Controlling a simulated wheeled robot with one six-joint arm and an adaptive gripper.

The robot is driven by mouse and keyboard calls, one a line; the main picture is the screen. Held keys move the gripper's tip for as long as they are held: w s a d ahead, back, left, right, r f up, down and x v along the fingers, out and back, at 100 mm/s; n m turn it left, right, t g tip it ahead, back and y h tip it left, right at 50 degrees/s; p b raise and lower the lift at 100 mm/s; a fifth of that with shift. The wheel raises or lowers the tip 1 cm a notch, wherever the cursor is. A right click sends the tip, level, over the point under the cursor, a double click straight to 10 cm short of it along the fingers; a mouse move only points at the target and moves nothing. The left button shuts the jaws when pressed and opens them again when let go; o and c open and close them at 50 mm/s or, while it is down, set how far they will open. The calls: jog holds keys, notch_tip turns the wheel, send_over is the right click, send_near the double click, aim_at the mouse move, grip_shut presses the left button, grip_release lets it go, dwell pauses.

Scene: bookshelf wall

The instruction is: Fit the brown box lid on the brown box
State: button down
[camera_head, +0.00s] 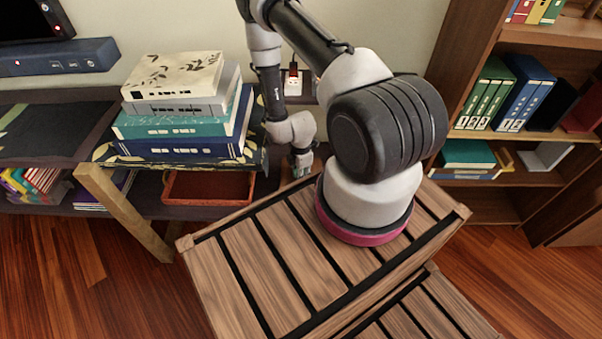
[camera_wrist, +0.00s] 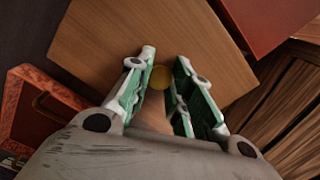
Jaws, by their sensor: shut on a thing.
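The brown box lid (camera_wrist: 130,32) is a flat wood-toned panel with a small round yellowish knob (camera_wrist: 160,77), seen in the wrist view. My gripper (camera_wrist: 164,72) has its green-padded fingers on either side of the knob and is shut on the lid. In the head view my gripper (camera_head: 302,163) is low beside the shelf, just behind the slatted crate; I cannot make out the lid there. An open reddish-brown box (camera_head: 208,187) stands on the low shelf to its left, and also shows left of the lid in the wrist view (camera_wrist: 22,112). I cannot tell whether it is the brown box.
A stack of books (camera_head: 180,125) stands on the shelf top above the reddish-brown box. A slatted wooden crate (camera_head: 245,262) fills the front. A bookcase (camera_head: 470,40) with binders is at right. A red surface (camera_wrist: 262,22) lies close to the lid's upper right. Open floor shows at left.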

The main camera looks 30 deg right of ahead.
jog(key=c, duration=1.2)
grip_release()
notch_tip(320, 180, up, 12)
